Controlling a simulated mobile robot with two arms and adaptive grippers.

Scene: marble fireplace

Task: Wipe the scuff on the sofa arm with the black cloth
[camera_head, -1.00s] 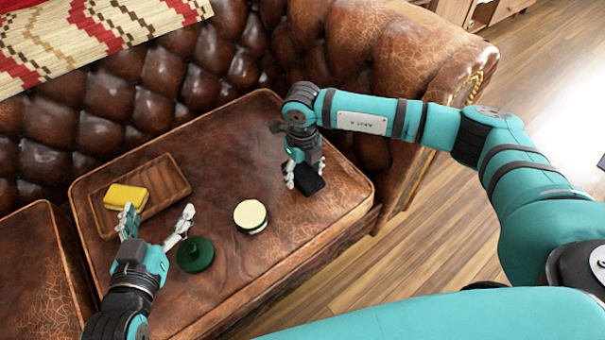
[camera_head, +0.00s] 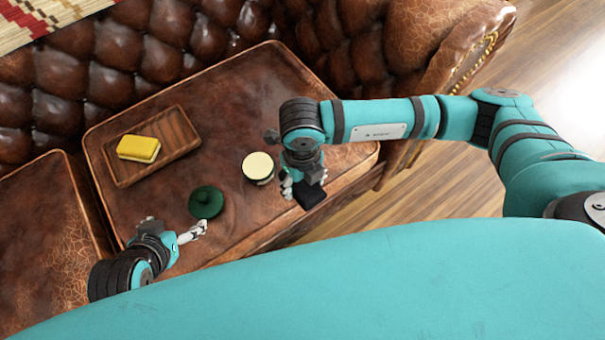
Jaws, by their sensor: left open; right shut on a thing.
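The black cloth (camera_head: 310,196) is a small dark pad in my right gripper (camera_head: 303,186), which is shut on it over the front right part of the seat cushion. The brown leather sofa arm (camera_head: 425,50) rises at the upper right, apart from the gripper. I cannot make out a distinct scuff on it; its leather looks cracked and mottled all over. My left gripper (camera_head: 192,234) is open and empty at the cushion's front, just below a dark green lid (camera_head: 206,202).
A wooden tray (camera_head: 184,128) with a yellow sponge (camera_head: 138,148) lies on the seat cushion (camera_head: 240,105). A round tin with cream contents (camera_head: 258,167) stands left of my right gripper. A patterned throw (camera_head: 40,15) covers the backrest at upper left. Wooden floor lies right.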

